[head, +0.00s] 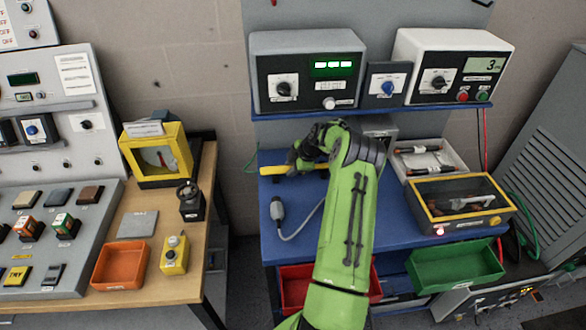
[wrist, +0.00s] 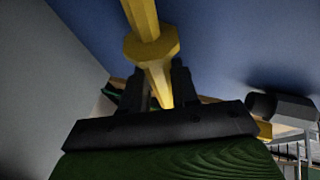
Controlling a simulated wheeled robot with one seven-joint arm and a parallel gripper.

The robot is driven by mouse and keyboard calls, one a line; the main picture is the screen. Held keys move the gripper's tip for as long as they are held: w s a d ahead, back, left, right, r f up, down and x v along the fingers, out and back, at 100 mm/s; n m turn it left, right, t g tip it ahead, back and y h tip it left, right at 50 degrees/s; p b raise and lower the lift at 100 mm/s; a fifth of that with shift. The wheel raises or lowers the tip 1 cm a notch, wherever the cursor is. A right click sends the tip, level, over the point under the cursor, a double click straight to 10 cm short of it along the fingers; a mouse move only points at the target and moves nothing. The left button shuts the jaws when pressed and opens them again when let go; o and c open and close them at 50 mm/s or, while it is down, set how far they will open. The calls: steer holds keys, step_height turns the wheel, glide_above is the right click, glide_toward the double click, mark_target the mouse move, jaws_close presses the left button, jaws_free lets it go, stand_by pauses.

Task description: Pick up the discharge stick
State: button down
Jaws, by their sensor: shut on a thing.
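The discharge stick is a yellow rod (head: 272,171) at the back left of the blue bench in the head view. My gripper (head: 298,166) is at its middle, with yellow showing on both sides. In the wrist view the stick (wrist: 142,18) runs down from the top edge, with a wider yellow collar (wrist: 151,47), and its narrower part passes between the two dark fingers of my gripper (wrist: 161,88). The fingers are shut on the stick just past the collar. The head view does not clearly show whether the stick touches the bench; my arm covers part of it.
A grey plug (head: 277,209) with a cable lies on the blue bench (head: 395,232), in front of the stick. Instruments (head: 306,70) stand on the shelf above. A yellow-framed case (head: 462,204) and a white tray (head: 428,157) are at the right. Red and green bins (head: 455,270) sit below.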

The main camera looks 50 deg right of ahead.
steer(key=shift+r, duration=0.15)
steer(key=shift+r, duration=0.3)
step_height(320, 180, up, 2)
steer(key=shift+r, duration=0.25)
steer(key=shift+w+a+r, duration=0.1)
steer(key=shift+w+a, duration=0.25)
steer(key=shift+a, duration=0.2)
steer(key=w+a+b, duration=0.1)
steer(key=w+a, duration=0.7)
steer(key=a, duration=0.6)
steer(key=shift+w+a, duration=0.2)
